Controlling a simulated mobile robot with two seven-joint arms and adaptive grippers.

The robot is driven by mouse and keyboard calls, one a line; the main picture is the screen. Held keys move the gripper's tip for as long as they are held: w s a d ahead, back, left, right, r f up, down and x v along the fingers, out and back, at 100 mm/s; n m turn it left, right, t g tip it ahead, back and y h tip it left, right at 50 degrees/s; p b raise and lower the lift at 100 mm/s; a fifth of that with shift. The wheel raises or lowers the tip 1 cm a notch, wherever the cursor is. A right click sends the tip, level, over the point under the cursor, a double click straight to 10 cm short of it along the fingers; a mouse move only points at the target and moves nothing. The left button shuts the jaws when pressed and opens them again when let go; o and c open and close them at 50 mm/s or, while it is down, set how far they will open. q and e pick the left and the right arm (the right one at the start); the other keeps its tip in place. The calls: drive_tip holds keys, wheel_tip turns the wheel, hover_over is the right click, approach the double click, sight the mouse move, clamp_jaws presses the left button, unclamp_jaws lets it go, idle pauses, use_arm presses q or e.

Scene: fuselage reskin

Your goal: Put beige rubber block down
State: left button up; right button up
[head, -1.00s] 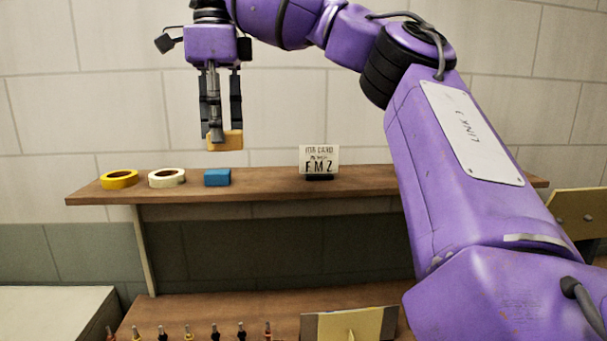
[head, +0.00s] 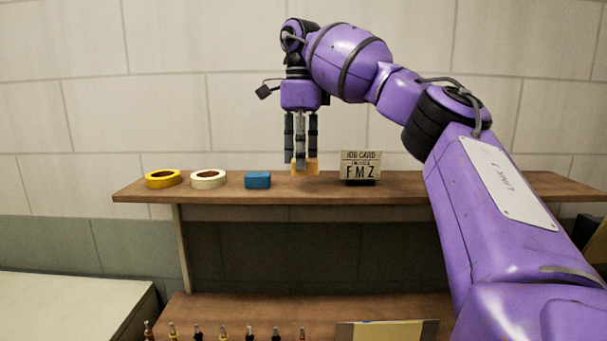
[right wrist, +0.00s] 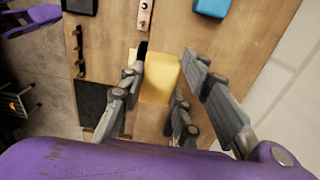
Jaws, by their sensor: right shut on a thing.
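The beige rubber block (head: 305,168) is held between the fingers of my right gripper (head: 300,160), which points straight down over the upper shelf (head: 420,190). In the head view it hangs low, close to the shelf top, between the blue block (head: 257,180) and the job card (head: 360,170). I cannot tell whether it touches the wood. In the right wrist view the beige block (right wrist: 158,78) sits between the fingers (right wrist: 170,90), with wooden board around it.
A yellow tape roll (head: 163,179) and a cream tape roll (head: 208,179) lie on the shelf's left part. The tiled wall (head: 200,110) stands behind. Several upright tools (head: 223,333) line the lower bench (head: 300,305). The shelf right of the card is partly behind my arm.

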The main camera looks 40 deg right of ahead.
sight(304, 172)
drive_tip(key=f, duration=0.1)
drive_tip(key=d+f, duration=0.1)
drive_tip(key=f, duration=0.2)
drive_tip(key=shift+w+d+f, duration=0.1)
drive_tip(key=shift+w+d, duration=0.15)
drive_tip(key=shift+d, duration=0.05)
drive_tip(key=shift+a+f, duration=0.15)
drive_tip(key=shift+f, duration=0.15)
drive_tip(key=o, duration=1)
drive_tip(key=shift+r, duration=0.1)
wheel_tip(304, 172, up, 8)
drive_tip(key=shift+f, duration=0.15)
drive_tip(key=shift+r, duration=2.1)
